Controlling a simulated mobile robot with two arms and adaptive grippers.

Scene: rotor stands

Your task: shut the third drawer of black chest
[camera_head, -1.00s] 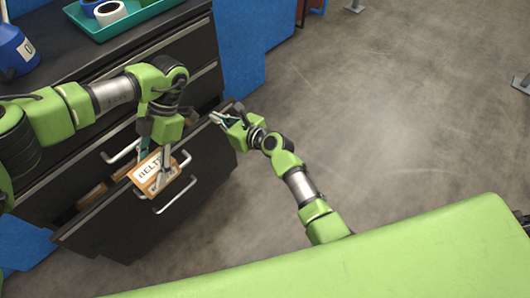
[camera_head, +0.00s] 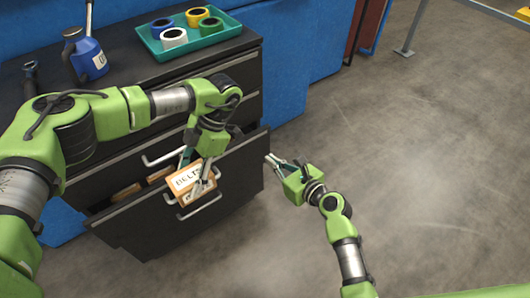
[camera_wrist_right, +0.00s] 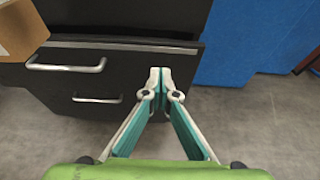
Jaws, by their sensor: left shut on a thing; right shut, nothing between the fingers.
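The black chest (camera_head: 232,60) stands at the left in the head view. One lower drawer (camera_head: 240,167) is pulled out, with small boxes (camera_head: 126,191) inside. Its front also shows in the right wrist view (camera_wrist_right: 125,60). My left gripper (camera_head: 198,182) is shut on an orange and white box labelled BELTS (camera_head: 186,178), held by the drawer's front edge and partly covering a handle. My right gripper (camera_head: 272,160) is shut and empty at the right end of the drawer front. In the wrist view its tips (camera_wrist_right: 160,72) overlap that front; contact is unclear.
A teal tray (camera_head: 236,34) with several coloured rings, a blue oil can (camera_head: 90,55) and a dark tool (camera_head: 31,75) are on the chest top. Blue panels (camera_head: 310,50) stand behind. Clear grey floor (camera_head: 430,160) lies to the right.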

